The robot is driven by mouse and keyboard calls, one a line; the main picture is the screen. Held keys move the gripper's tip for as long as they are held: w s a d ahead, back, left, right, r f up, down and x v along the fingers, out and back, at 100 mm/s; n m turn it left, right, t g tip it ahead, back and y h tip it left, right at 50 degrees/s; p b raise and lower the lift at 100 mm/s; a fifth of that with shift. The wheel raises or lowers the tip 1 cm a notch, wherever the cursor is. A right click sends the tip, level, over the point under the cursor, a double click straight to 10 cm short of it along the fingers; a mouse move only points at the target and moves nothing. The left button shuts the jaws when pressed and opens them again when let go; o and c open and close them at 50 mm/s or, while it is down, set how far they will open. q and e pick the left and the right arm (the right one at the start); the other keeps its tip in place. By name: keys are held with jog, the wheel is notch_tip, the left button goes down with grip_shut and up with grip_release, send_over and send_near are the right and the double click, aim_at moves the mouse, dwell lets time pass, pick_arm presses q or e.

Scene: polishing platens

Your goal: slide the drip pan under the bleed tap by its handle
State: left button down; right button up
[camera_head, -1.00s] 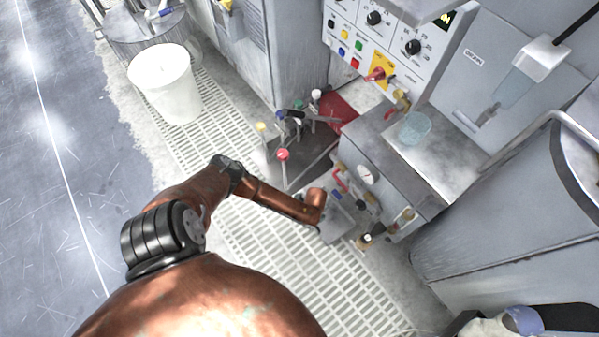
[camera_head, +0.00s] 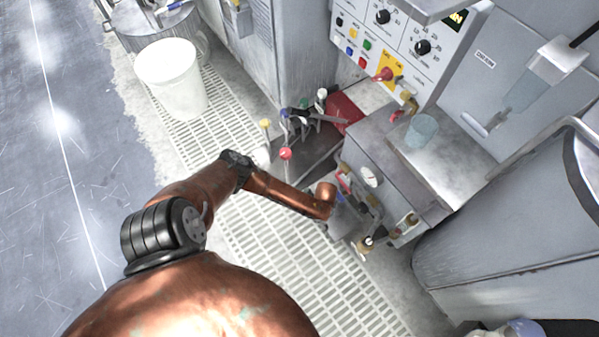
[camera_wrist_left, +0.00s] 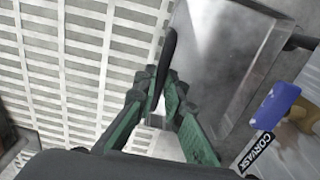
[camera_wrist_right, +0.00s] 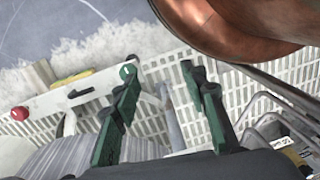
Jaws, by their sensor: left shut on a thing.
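My right gripper (camera_wrist_right: 165,85) is open and empty above the grating.
A grey cabinet with a gauge (camera_head: 369,176) stands right of the pan. Levers with coloured knobs (camera_head: 286,153) rise behind it. White floor grating (camera_head: 290,262) lies in front. A white bucket (camera_head: 172,82) stands back left, and a large grey drum (camera_head: 500,235) at right.

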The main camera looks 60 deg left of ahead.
pick_arm(q)
jog(key=shift+w, duration=0.2)
jog(key=shift+w+a+b, duration=0.2)
jog(key=shift+w+b, duration=0.35)
jog(key=shift+w, duration=0.45)
jog(key=c, duration=1.9)
grip_release()
jog(key=shift+c, duration=0.2)
notch_tip(320, 180, up, 12)
